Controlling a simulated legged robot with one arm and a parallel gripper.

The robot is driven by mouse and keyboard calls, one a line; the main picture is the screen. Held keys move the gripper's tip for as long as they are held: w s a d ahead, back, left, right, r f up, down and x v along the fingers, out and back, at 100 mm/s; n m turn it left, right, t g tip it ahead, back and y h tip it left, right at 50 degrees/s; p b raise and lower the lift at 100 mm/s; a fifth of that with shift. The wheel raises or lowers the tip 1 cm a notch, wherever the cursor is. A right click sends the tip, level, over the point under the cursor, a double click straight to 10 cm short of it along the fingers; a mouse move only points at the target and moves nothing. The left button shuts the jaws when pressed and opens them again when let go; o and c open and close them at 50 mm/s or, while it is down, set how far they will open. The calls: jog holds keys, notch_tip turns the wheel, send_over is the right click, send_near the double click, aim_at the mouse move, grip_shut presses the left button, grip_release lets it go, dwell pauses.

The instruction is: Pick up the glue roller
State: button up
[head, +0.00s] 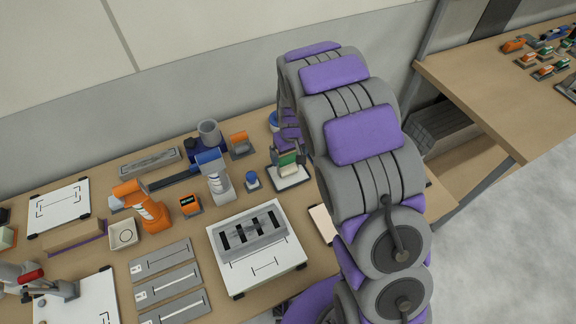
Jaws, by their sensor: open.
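A green block-shaped tool with a pale lower part (287,159), which looks like the glue roller, stands on a small white plate with dark edges (292,182) near the back right of the workbench. My arm arches over from the right and comes down behind its own links. My gripper (289,154) is at the green tool, with grey fingers seeming to lie to either side of its upper part. It is open. The arm hides part of the wrist, and I cannot tell whether the fingers touch the tool.
A blue-capped small bottle (252,180) and a blue-grey upright tool (214,177) stand to the left. An orange drill-like tool (143,205) is farther left. A slotted grey block (250,232) lies on a white board in front. Another table (470,85) stands at right.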

aim_at(286, 171)
jog(key=f, duration=0.2)
jog(key=f+b, duration=0.1)
jog(key=f, duration=0.1)
jog(key=shift+a+f, duration=0.1)
jog(key=shift+a, duration=0.3)
jog(key=shift+w+f, duration=0.15)
jog(key=shift+f, duration=0.35)
jog(key=shift+r, duration=0.1)
jog(key=c, duration=1)
jog(key=shift+r, duration=0.1)
